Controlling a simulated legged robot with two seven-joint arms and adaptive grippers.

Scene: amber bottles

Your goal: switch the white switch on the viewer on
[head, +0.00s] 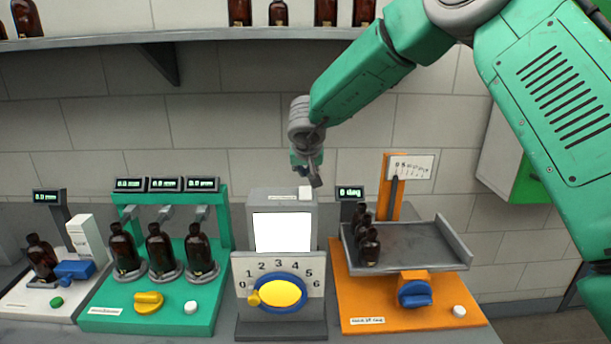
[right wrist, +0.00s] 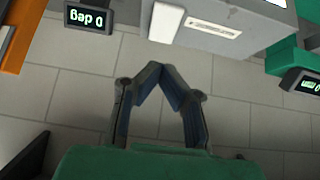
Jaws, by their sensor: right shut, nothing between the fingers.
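The viewer (head: 283,198) is a grey box with a bright white screen (head: 282,232) and a blue and yellow dial (head: 280,293) on a scale from 0 to 6. The small white switch (head: 305,193) stands at the right end of its top; it also shows in the right wrist view (right wrist: 165,23) at the top. My right gripper (head: 315,182) points down just above and beside the switch. In the right wrist view its fingertips (right wrist: 160,73) meet, with nothing between them, apart from the switch in the picture. My left gripper is out of view.
Left of the viewer is a green stand (head: 215,312) with three amber bottles. Right is an orange stand (head: 395,323) with a grey tilting tray (head: 420,246) holding bottles. A shelf (head: 200,36) with bottles runs above.

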